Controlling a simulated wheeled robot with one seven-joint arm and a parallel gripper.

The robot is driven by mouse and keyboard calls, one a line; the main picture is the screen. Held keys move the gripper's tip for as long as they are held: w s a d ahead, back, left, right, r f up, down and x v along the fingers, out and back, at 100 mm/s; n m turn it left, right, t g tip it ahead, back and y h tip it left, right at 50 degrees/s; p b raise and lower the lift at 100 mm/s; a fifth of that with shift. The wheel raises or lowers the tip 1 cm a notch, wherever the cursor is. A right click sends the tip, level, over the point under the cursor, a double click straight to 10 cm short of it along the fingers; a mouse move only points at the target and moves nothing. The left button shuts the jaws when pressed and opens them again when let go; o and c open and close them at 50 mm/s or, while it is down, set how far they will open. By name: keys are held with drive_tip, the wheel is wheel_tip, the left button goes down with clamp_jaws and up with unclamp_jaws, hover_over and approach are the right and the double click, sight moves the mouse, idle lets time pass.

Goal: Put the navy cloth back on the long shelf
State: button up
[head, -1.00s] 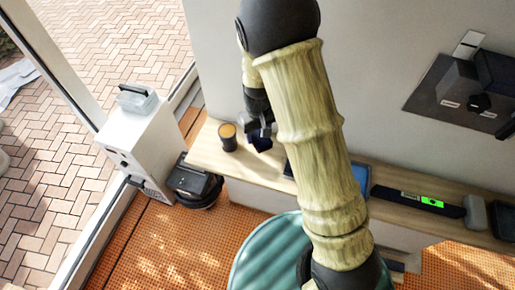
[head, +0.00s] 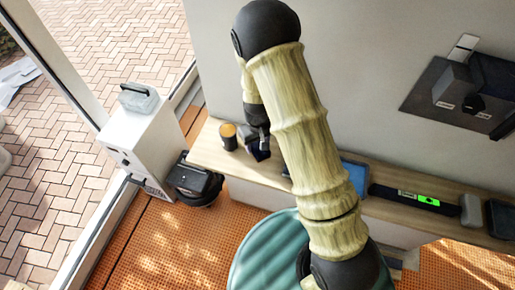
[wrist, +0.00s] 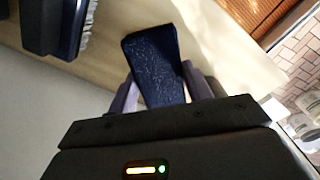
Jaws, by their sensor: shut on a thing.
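The navy cloth (head: 261,151) is a small dark folded block at my gripper (head: 259,138), over the left part of the long wooden shelf (head: 206,152). In the wrist view the cloth (wrist: 156,65) shows as a speckled navy slab between the two fingers of my gripper (wrist: 165,92), which is shut on it. The pale wood of the shelf (wrist: 222,52) lies behind it. I cannot tell whether the cloth touches the wood.
A dark cup with an orange top (head: 228,136) stands left of the cloth. A blue tablet (head: 354,177) and a black level with a green display (head: 415,199) lie farther right. A white cabinet (head: 140,140) stands left. A dark bristled thing (wrist: 68,28) is near in the wrist view.

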sight(258, 150)
wheel_tip(258, 150, down, 3)
drive_tip(key=shift+s+r+p, duration=0.1)
drive_tip(key=shift+p, duration=0.5)
drive_tip(key=shift+f, duration=0.65)
drive_tip(key=shift+f, duration=0.15)
drive_tip(key=o, duration=0.9)
